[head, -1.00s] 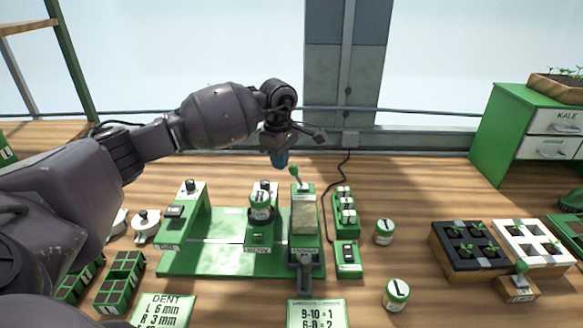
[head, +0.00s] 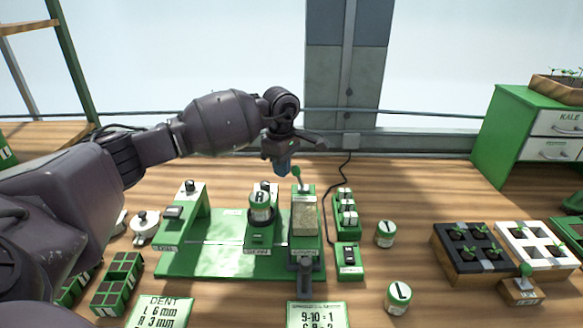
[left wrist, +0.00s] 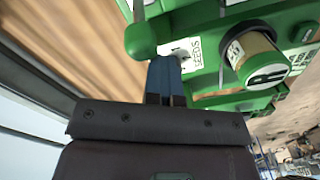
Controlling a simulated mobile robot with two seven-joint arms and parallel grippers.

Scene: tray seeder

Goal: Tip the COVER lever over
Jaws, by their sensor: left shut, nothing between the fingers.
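The lever with a green ball knob (head: 296,172) stands at the back of the third station of the green seeder (head: 205,265), behind a beige-filled hopper (head: 304,216). It leans slightly left. The label on this station is too small to read surely. My left gripper (head: 284,170) is shut and empty, its blue fingertips just left of the knob. In the left wrist view, the shut fingers (left wrist: 164,78) are close to the green knob (left wrist: 140,40); I cannot tell whether they touch. My right gripper is not in view.
A round jar marked R (head: 261,208) sits on the middle station.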

